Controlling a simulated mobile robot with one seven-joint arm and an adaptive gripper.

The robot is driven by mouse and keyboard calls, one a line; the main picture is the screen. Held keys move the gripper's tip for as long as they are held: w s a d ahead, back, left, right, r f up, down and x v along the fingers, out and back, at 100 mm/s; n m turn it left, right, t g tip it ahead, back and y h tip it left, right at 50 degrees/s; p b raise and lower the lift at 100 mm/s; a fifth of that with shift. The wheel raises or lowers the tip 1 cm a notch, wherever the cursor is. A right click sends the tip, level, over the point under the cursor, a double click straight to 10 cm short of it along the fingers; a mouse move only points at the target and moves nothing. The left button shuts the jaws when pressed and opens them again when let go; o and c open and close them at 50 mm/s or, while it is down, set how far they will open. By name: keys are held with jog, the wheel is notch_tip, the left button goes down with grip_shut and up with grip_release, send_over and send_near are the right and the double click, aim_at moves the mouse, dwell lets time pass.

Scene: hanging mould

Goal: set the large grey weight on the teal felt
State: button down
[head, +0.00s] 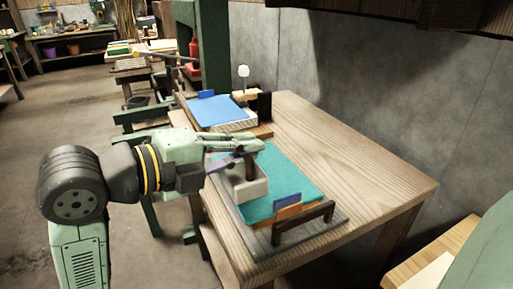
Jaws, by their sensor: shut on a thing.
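The large grey weight (250,190) is a pale grey block with a dark upright grip on top. My gripper (250,158) is shut on this grip from above. The teal felt (288,178) lies on a grey board on the wooden table. The weight is at the left edge of the felt in the picture and hides part of it. I cannot tell whether the weight touches the felt or hangs just above it.
A brown wooden rail (304,222) with an orange and blue card (288,207) stands at the board's near end. Farther back are a blue sheet (214,109) and a black block (264,106). The table's right side (360,170) is bare.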

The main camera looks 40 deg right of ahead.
jog(key=shift+w+d+f+p, duration=0.3)
jog(key=shift+w+d+f, duration=0.45)
jog(key=shift+w+d, duration=0.65)
jog(key=shift+w+d+f+p, duration=0.35)
jog(key=shift+w+d+f, duration=0.55)
jog(key=shift+d, duration=0.8)
jog(key=shift+w+d+f+p, duration=0.3)
jog(key=shift+w+d+f, duration=0.3)
jog(key=shift+w+d, duration=0.85)
jog(key=shift+s+d, duration=0.1)
jog(key=shift+f, duration=0.2)
jog(key=c, duration=1.7)
grip_release()
